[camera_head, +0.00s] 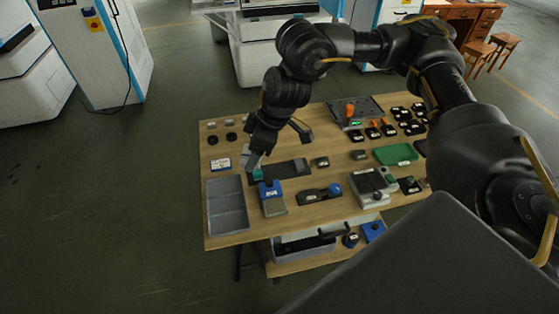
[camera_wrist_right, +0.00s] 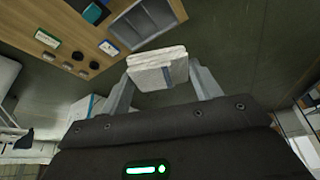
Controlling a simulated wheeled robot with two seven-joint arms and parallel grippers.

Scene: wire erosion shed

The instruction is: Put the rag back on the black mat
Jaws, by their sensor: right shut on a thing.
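The rag (camera_wrist_right: 157,68) is a white folded cloth, gripped between the two fingers of my right gripper (camera_wrist_right: 160,78) in the right wrist view. In the head view my right gripper (camera_head: 254,161) is over the left part of the table, by the left end of the black mat (camera_head: 288,168). The rag itself is hard to make out there. The mat is a dark strip, partly hidden at its left by the gripper. A small teal thing (camera_head: 258,174) shows at that end. My left gripper is not in view.
A grey divided tray (camera_head: 227,204) and a blue-topped block (camera_head: 271,198) stand in front of the mat. A black tool with a blue knob (camera_head: 320,194), a grey device (camera_head: 373,186) and a green tray (camera_head: 396,154) are to the right.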

